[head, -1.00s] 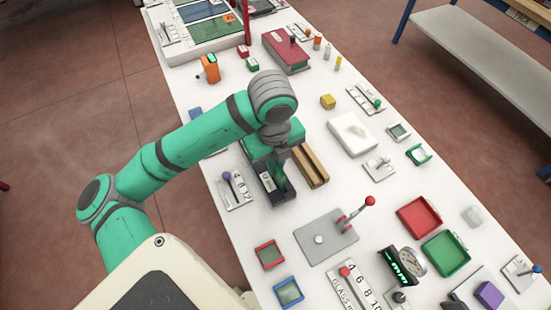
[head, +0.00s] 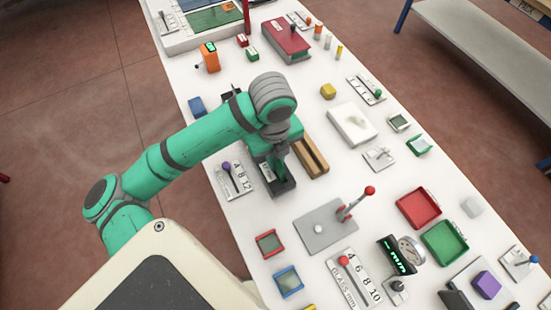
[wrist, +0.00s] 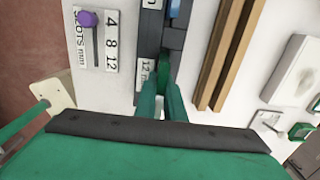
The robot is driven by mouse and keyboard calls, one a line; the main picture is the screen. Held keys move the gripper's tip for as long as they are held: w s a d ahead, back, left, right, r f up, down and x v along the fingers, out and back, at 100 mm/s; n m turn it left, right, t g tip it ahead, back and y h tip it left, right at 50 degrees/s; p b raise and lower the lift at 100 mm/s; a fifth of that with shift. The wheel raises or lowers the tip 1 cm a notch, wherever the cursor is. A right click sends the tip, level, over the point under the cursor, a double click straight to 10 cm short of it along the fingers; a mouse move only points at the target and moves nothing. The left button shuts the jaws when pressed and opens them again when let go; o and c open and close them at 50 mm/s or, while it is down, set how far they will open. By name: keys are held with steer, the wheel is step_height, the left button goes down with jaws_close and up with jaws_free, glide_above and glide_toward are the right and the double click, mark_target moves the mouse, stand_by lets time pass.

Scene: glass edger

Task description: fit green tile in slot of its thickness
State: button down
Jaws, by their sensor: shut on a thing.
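In the wrist view my gripper (wrist: 163,98) is shut on a green tile (wrist: 163,72), of which a narrow dark-green edge shows between the fingers. The tile is over the dark slot block (wrist: 173,40), near a label reading 12. Whether the tile's lower edge is inside a slot or above it cannot be told. In the head view my gripper (head: 280,160) points down over the dark slot block (head: 283,188), and my arm hides much of the block. The tile is not clear there.
A slots scale with a purple knob (head: 227,166) stands left of the block, and a brown grooved wooden block (head: 313,160) close on its right. A grey plate with a red-knobbed lever (head: 325,225) lies nearer. Red (head: 418,208) and green (head: 445,243) trays lie at the right.

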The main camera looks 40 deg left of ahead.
steer(key=shift+f, duration=0.15)
steer(key=c, duration=1.8)
jaws_free()
steer(key=shift+o, duration=0.2)
step_height(320, 180, up, 10)
steer(key=shift+a+f, duration=0.1)
steer(key=shift+f, duration=0.15)
steer(key=shift+s+r, duration=0.15)
steer(key=shift+r, duration=0.5)
